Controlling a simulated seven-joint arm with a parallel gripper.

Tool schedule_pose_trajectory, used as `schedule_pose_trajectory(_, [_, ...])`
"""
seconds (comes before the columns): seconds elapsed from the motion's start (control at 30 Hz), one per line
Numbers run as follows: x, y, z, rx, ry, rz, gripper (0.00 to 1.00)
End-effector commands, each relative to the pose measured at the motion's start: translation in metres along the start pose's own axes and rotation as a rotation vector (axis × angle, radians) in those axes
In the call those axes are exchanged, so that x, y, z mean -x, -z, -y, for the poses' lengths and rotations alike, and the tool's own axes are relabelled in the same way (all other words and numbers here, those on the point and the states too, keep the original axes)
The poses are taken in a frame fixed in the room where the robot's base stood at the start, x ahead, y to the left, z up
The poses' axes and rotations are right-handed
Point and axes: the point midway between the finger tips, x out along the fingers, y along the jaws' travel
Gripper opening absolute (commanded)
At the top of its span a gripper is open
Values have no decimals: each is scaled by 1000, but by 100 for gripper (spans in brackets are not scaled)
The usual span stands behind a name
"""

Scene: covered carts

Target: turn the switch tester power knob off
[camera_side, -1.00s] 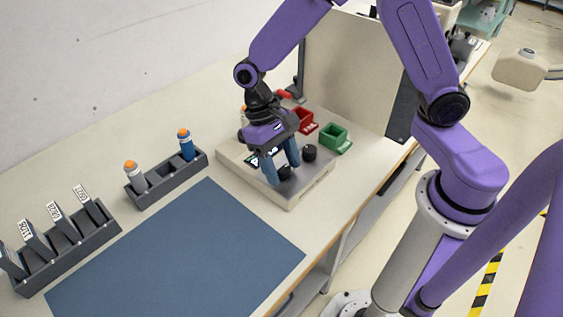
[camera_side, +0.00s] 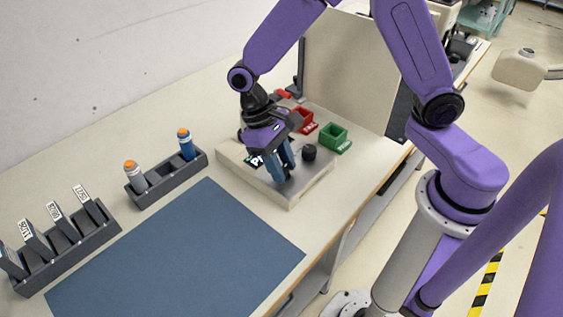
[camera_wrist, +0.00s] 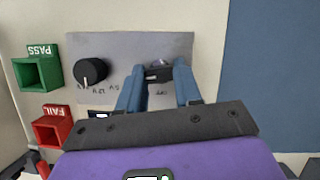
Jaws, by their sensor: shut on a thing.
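The switch tester (camera_side: 292,195) is a pale box with a grey panel on the bench, and it also shows in the wrist view (camera_wrist: 205,60). My gripper (camera_side: 280,178) is lowered over its near end. In the wrist view my gripper's blue fingers (camera_wrist: 160,82) stand on either side of a dark knob (camera_wrist: 158,72) and are shut on it. The fingers hide most of this knob in the side view. The lettering by it is too small to read for sure. A second black knob (camera_wrist: 90,72), with a white pointer line, is apart from the fingers; it also shows in the side view (camera_side: 309,152).
A green PASS bin (camera_side: 335,138) and a red FAIL bin (camera_side: 302,119) stand beyond the tester. A dark holder (camera_side: 165,180) with two capped bottles and a rack (camera_side: 70,245) of labelled pieces are at left. The blue mat (camera_side: 180,255) is clear.

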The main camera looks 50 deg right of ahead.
Motion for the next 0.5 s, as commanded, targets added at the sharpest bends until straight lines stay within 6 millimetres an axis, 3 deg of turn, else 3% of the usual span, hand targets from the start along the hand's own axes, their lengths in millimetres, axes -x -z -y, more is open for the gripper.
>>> schedule_pose_trajectory(0.5, [1,0,4,450,-185,-4,4])
